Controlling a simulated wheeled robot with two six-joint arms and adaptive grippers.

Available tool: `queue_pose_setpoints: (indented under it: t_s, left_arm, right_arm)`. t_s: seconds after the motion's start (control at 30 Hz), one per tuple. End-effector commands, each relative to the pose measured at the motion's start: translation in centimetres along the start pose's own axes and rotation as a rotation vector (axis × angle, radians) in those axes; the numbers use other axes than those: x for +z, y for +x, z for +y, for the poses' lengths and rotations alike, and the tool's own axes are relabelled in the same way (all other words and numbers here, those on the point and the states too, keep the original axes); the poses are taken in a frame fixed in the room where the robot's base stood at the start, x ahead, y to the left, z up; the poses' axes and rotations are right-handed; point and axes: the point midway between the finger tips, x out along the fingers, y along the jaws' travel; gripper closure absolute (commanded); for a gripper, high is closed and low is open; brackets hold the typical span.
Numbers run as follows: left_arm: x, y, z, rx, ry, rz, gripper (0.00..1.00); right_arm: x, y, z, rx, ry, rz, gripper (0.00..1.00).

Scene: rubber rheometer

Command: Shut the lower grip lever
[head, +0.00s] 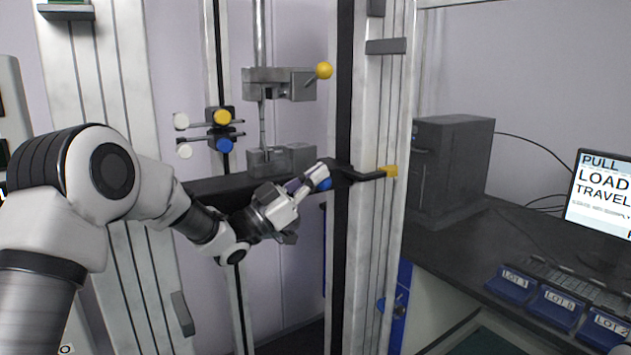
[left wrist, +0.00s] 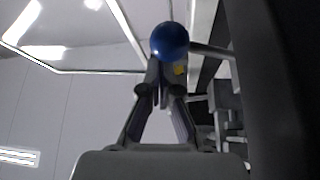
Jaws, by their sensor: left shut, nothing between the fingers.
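The lower grip (head: 285,158) is a grey block on the dark crosshead of the test frame. The lower grip lever ends in a blue ball (head: 325,185), partly hidden behind my left fingers in the head view. My left gripper (head: 318,176) is shut and empty, with its fingertips at the ball. In the left wrist view the blue ball (left wrist: 169,41) sits just beyond the closed fingertips (left wrist: 160,75). I cannot tell whether they touch. The lever's rod runs right from the ball in that view. My right gripper is not in view.
The upper grip (head: 282,84) with its yellow ball lever (head: 324,70) is above. A dark arm with a yellow end (head: 389,171) crosses the right column. Yellow and blue knobs (head: 222,117) sit left. A computer (head: 451,165), monitor (head: 603,195) and blue lot bins (head: 556,306) stand right.

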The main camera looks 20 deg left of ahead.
Motion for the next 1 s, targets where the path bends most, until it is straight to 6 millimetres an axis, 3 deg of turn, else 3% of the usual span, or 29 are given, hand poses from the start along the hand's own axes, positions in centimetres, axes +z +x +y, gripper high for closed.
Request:
queue_pose_setpoints:
  t_s: [0.2, 0.4, 1.0]
  left_arm:
    - [-4.4, 2.4, -0.8, 0.003, 0.007, 0.008, 1.00]
    - [-7.2, 4.0, -1.4, 0.002, 0.006, 0.009, 1.00]
    - [-7.8, 4.3, -1.6, 0.002, 0.004, 0.008, 1.00]
  right_arm:
    - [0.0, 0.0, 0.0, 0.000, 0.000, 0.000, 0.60]
    - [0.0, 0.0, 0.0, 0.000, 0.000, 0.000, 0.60]
    - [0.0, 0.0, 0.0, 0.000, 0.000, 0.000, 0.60]
